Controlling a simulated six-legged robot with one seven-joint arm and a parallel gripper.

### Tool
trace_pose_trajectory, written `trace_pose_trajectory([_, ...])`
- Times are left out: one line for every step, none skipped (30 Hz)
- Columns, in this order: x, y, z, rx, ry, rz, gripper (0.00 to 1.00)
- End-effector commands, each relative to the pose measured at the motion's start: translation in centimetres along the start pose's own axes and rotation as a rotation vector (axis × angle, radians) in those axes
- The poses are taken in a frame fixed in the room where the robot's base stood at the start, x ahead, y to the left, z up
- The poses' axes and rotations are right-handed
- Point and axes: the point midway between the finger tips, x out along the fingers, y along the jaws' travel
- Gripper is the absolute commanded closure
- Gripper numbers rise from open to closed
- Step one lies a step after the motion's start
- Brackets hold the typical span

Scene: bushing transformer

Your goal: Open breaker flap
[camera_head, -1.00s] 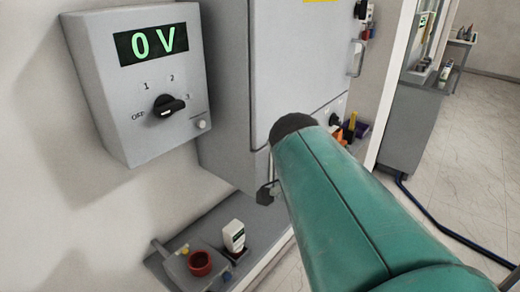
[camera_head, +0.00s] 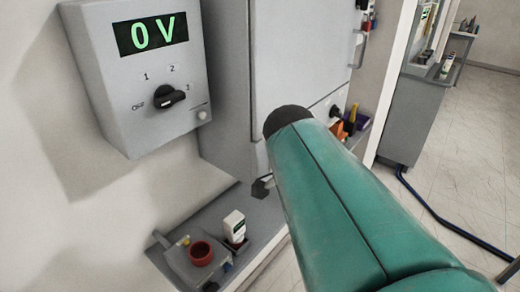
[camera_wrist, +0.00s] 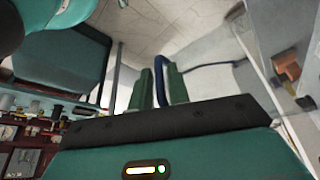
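A grey cabinet (camera_head: 295,60) stands at the centre of the head view, with a door and a lower panel. I cannot tell for sure which part of it is the breaker flap. My teal arm covers the cabinet's lower right part. A blue cable shows in the background beyond the fingers. A pale panel (camera_wrist: 285,50) is at the right of the wrist view, apart from the fingers.
A wall box (camera_head: 150,75) left of the cabinet reads 0 V and has a black dial (camera_head: 170,98). Open floor (camera_head: 460,180) lies at right, with a blue cable.

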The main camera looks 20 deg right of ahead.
Motion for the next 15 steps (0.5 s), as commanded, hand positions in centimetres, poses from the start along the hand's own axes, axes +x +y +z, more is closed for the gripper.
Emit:
trace_pose_trajectory([0.0,0.0,0.0,-0.001,0.000,0.000,0.82])
trace_pose_trajectory([-0.1,0.0,0.0,-0.001,0.000,-0.001,0.82])
trace_pose_trajectory([-0.3,0.0,0.0,-0.001,0.000,-0.001,0.82])
trace_pose_trajectory([-0.5,-0.1,0.0,-0.001,0.000,-0.002,0.82])
trace_pose_trajectory([-0.8,-0.1,0.0,-0.001,0.000,-0.002,0.82])
trace_pose_trajectory([-1.2,-0.1,0.0,-0.001,0.000,-0.002,0.82])
trace_pose_trajectory([-1.6,-0.1,0.0,-0.001,0.000,-0.003,0.82])
trace_pose_trajectory([-2.1,-0.1,0.0,-0.001,0.000,-0.003,0.82])
trace_pose_trajectory([-2.9,-0.1,0.1,-0.001,0.000,-0.004,0.82])
trace_pose_trajectory([-3.5,-0.1,0.1,-0.001,0.000,-0.004,0.82])
trace_pose_trajectory([-4.2,-0.1,0.0,-0.001,0.000,-0.004,0.82])
trace_pose_trajectory([-5.1,-0.1,0.0,-0.001,0.000,-0.004,0.82])
trace_pose_trajectory([-5.7,-0.1,0.0,-0.001,0.000,-0.005,0.82])
trace_pose_trajectory([-6.4,-0.1,0.0,-0.001,0.000,-0.004,0.82])
trace_pose_trajectory([-7.3,-0.2,0.0,-0.001,0.000,-0.003,0.82])
